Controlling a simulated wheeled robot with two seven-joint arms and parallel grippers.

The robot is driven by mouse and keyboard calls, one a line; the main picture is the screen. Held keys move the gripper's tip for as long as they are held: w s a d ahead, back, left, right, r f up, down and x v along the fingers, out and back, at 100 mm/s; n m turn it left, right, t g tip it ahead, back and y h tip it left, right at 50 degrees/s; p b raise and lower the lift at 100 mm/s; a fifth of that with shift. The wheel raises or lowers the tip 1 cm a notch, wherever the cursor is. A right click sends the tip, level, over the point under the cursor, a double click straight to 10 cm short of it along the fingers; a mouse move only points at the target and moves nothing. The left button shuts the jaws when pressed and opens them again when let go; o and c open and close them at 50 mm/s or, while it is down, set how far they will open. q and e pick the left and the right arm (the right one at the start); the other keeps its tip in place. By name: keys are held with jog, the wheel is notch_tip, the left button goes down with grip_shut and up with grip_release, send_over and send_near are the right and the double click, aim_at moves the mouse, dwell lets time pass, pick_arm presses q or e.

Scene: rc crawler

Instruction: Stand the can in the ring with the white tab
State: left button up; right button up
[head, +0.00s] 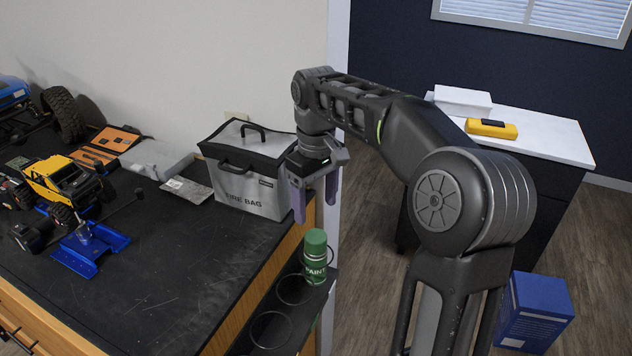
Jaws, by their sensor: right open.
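The can (315,262) is green with a "PAINT" label and stands upright at the far end of a dark rack (248,345) on the bench's right side. An arc of a ring shows behind it; whether the can sits inside that ring I cannot tell. A middle ring (281,298) and a near ring (254,330) look empty. I cannot make out a white tab on any ring. My right gripper (316,206) is open, pointing down, its fingertips above the can and apart from it. My left gripper is not in view.
A grey fire bag (250,190) stands on the bench close to my right gripper. A yellow crawler (62,182), a blue stand (90,248) and tools lie further left. A blue box (537,310) is on the floor at right. The bench front is clear.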

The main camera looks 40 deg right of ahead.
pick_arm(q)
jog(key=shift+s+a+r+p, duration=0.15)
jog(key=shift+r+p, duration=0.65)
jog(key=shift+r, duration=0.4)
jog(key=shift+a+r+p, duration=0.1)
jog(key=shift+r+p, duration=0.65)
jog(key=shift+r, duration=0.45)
pick_arm(e)
jog(key=shift+r, duration=2.65)
jog(key=shift+f, duration=0.15)
